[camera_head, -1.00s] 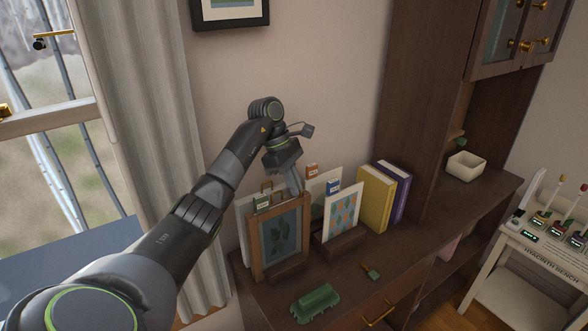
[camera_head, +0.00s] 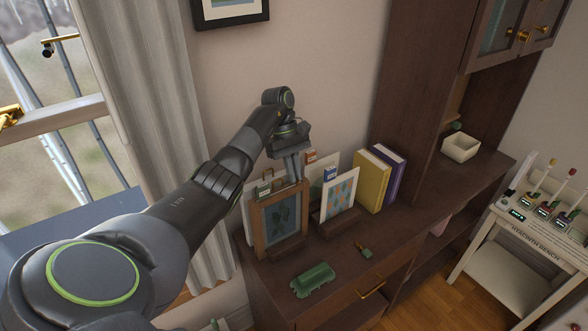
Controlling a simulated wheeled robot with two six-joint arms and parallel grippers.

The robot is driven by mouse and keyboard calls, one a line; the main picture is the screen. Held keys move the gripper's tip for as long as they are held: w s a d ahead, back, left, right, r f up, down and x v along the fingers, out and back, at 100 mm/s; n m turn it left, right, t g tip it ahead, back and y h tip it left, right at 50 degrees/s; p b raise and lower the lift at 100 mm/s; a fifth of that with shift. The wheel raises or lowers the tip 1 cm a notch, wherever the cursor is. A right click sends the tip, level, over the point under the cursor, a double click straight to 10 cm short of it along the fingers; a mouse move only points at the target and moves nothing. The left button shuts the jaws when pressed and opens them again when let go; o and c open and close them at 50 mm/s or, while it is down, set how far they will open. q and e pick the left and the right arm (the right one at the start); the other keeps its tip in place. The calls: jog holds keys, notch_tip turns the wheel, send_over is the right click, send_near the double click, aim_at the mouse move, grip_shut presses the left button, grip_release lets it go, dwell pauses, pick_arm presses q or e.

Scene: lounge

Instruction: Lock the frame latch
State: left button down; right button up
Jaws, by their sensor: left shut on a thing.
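A wooden picture frame (camera_head: 258,229) with a dark leaf print stands upright on the dark wooden cabinet top. My left gripper (camera_head: 293,176) reaches down at the frame's upper right corner, with its jaws close together. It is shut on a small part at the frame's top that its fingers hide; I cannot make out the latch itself. My right gripper is out of view.
A card with a blue and orange pattern (camera_head: 339,196) stands in a wooden holder right of the frame. Yellow (camera_head: 371,182) and purple (camera_head: 391,176) books stand beyond. A green object (camera_head: 312,280) lies in front, with a small green and brass piece (camera_head: 364,250) nearby.

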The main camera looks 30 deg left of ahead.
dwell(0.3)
pick_arm(q)
jog(key=c, duration=1.6)
grip_release()
jog(key=shift+o, duration=0.2)
jog(key=p+v, duration=0.6)
jog(key=v, duration=0.6)
